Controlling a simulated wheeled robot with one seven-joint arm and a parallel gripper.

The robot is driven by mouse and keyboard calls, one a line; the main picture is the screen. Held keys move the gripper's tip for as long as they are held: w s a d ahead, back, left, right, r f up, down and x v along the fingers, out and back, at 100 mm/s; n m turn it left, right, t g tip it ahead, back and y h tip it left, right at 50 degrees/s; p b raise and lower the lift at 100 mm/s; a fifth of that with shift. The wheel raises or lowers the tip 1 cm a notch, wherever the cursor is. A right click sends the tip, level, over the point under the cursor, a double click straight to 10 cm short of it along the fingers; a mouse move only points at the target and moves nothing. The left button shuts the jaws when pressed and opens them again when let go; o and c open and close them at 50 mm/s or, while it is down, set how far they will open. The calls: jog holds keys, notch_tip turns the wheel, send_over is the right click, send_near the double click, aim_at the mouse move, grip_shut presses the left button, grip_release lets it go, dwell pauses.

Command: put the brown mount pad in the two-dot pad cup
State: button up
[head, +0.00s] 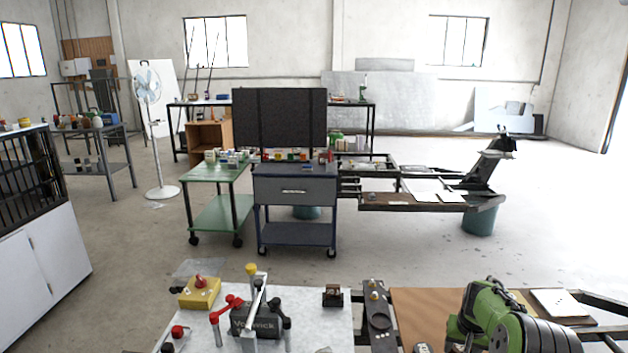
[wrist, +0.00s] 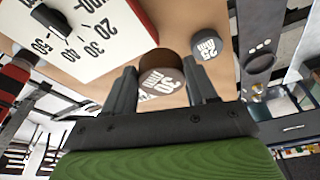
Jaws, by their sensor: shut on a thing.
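In the wrist view, my gripper (wrist: 161,72) is shut on the brown mount pad (wrist: 166,57). The pad is a short brown cylinder between the two fingers, with a white "30 mm" marking on the face toward the camera. A grey bar (wrist: 256,28) at the upper right of that view has a round dark recess and small pale dots; I cannot tell for sure which cup is the two-dot one. A dark bar with round features (head: 377,318) also shows in the head view. In the head view, my green arm is at the lower right and hides the gripper and pad.
A dark pad marked "25 mm" (wrist: 205,47) sits on the brown board just beyond the right finger. A red-edged box with a numbered white dial (wrist: 92,38) lies left. In the head view, a yellow box (head: 199,293) and a lever fixture (head: 254,317) stand on the white bench.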

jog(key=s+a+r+n+p, duration=0.1)
jog(key=s+a+p, duration=0.4)
jog(key=a, duration=0.5)
jog(key=s+a+n+y+p, duration=0.1)
jog(key=s+a+n+p, duration=0.2)
jog(key=s+a+p, duration=0.3)
jog(key=s+a, duration=0.2)
jog(key=a, duration=0.3)
jog(key=shift+s+a+r, duration=0.15)
jog(key=shift+s+r, duration=0.05)
jog(key=shift+r, duration=0.2)
